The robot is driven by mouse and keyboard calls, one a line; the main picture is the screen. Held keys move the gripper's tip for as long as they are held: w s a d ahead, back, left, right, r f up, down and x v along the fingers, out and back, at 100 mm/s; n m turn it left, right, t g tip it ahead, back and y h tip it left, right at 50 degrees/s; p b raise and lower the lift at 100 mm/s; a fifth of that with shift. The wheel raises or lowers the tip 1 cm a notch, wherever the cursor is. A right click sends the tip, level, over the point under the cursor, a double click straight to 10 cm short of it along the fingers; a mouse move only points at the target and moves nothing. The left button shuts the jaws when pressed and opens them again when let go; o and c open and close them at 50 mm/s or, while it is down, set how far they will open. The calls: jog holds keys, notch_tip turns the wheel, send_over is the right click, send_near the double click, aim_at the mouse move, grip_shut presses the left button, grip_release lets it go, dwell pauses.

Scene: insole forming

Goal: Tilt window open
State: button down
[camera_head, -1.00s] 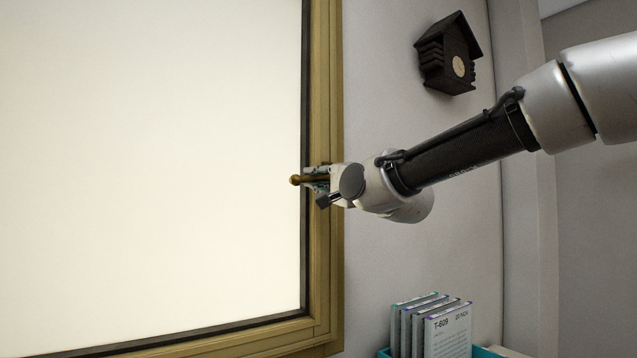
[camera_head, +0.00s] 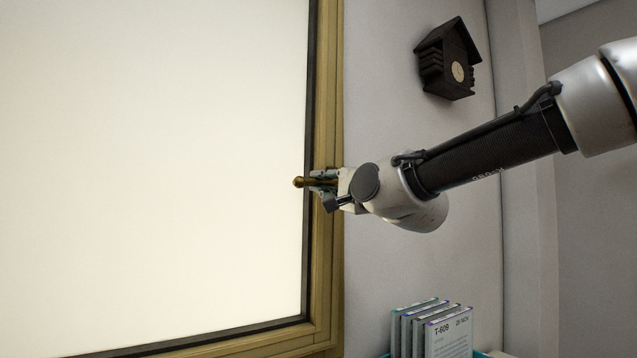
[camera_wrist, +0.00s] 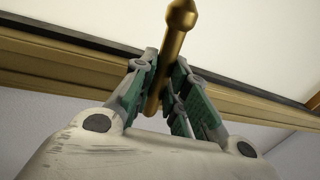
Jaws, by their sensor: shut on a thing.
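The window (camera_head: 150,150) is a large bright pane in a brown-gold frame (camera_head: 329,262) with a dark inner edge. Its brass handle (camera_head: 301,182) points left over the edge of the pane, roughly level. My gripper (camera_head: 324,183) is at the frame's right side, shut on the handle. In the wrist view the handle (camera_wrist: 181,22) runs up between the two green-padded fingers (camera_wrist: 167,88), and its rounded tip sticks out past them. The handle's base is hidden by my gripper in the head view.
A dark birdhouse-shaped clock (camera_head: 447,60) hangs on the grey wall above my arm. Several upright cases (camera_head: 447,335) stand in a teal holder at the bottom right. The wall between them is bare.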

jog(key=v, duration=0.4)
jog(key=shift+f, duration=0.1)
jog(key=shift+w, duration=0.1)
jog(key=shift+f, duration=0.1)
jog(key=c, duration=1.4)
grip_release()
jog(key=shift+w+a, duration=0.1)
jog(key=v, duration=1.2)
